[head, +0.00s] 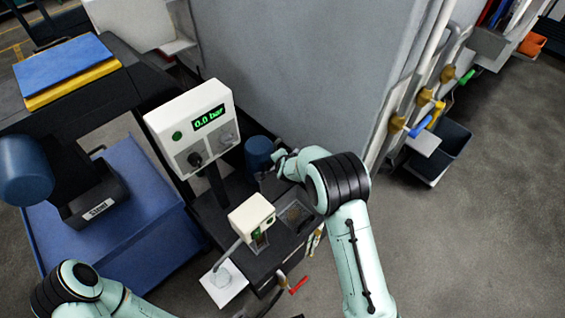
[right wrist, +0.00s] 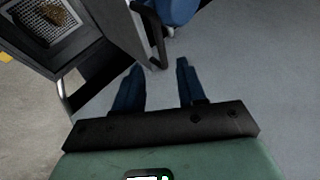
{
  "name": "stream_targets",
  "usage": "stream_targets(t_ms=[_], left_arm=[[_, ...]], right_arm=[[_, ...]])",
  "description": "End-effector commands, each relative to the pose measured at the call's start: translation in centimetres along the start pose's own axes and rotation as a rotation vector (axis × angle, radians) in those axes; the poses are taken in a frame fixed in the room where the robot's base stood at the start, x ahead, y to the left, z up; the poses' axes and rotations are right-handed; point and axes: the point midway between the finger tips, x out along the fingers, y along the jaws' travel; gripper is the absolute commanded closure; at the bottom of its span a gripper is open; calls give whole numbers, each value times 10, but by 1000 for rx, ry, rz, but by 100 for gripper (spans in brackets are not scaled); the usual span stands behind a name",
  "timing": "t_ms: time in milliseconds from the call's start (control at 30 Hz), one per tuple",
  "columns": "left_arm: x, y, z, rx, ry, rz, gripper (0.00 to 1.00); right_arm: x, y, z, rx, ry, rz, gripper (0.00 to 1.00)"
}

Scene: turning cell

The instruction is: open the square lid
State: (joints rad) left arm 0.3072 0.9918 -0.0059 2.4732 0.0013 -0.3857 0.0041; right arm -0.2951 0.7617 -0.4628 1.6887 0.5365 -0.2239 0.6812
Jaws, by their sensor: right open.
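A square framed opening (head: 295,215) is in the top of the dark cabinet, just below my right wrist in the head view. In the right wrist view this opening (right wrist: 50,22) shows uncovered, with a pale mesh basket and brown material inside. A grey panel (right wrist: 113,28) with a dark bar handle (right wrist: 152,32) stands along its edge; it looks like the square lid raised, but I cannot be sure. My right gripper (right wrist: 158,78) is open and empty, with its fingertips just below the handle. In the head view the right gripper (head: 280,160) is partly hidden. My left gripper is out of view.
A blue cylinder (head: 258,152) stands close by the right gripper. A gauge box (head: 195,125) reading 0.0 bar and a smaller white device (head: 251,215) stand to the left. A large grey wall (head: 300,70) rises behind. Open floor (head: 470,230) lies at right.

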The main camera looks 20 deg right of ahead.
Motion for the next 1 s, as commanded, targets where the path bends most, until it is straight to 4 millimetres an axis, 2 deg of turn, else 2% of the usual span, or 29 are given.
stream_targets(t_ms=[100, 267, 1000], left_arm=[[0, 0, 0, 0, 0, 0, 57], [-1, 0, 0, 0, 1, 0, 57], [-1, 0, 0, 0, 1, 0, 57]], right_arm=[[-19, -1, 0, 2, -1, -1, 60], [-30, 0, 0, 1, 0, 0, 60], [-31, 0, 0, 1, 0, 0, 60]])
